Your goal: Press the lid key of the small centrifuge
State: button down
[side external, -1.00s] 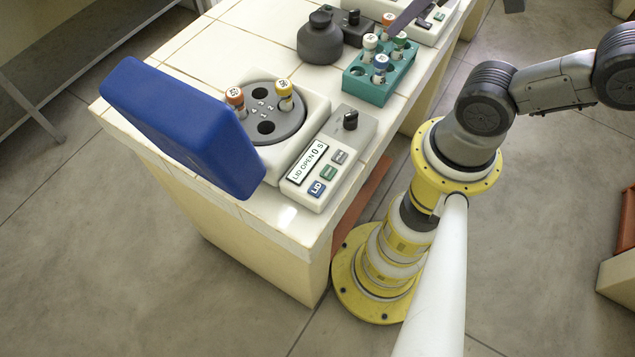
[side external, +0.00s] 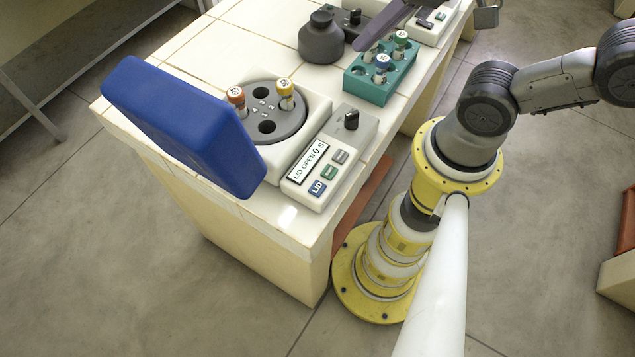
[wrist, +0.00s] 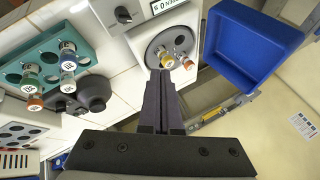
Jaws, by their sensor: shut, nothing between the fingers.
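The small centrifuge (side external: 313,110) stands on the tiled bench with its blue lid (side external: 185,125) raised. Its grey rotor (side external: 270,122) holds an orange-capped tube (side external: 236,97) and a yellow-capped tube (side external: 285,86). On its front panel, the display (side external: 307,162) reads "LID OPEN" and the blue lid key (side external: 317,188) sits at the lower left of the key row. The lid key does not show in the wrist view.
A teal rack (side external: 377,92) with several capped tubes stands behind the centrifuge. A dark round-bodied vessel (side external: 320,42) is beside it, and another white device (side external: 425,28) is farther back. The bench front edge near the panel is clear.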

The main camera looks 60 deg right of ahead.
jog(key=w+a+f+m+g+y, duration=0.1)
jog(key=w+a+f+m+y, duration=0.1)
jog(key=a+m+y, duration=0.5)
jog(key=m+g+h, duration=0.1)
jog(key=g+h, duration=0.1)
send_over(322, 183)
notch_tip(322, 183, down, 5)
jog(key=shift+r, duration=0.15)
jog(key=shift+f, duration=4.4)
jog(key=shift+f, duration=0.4)
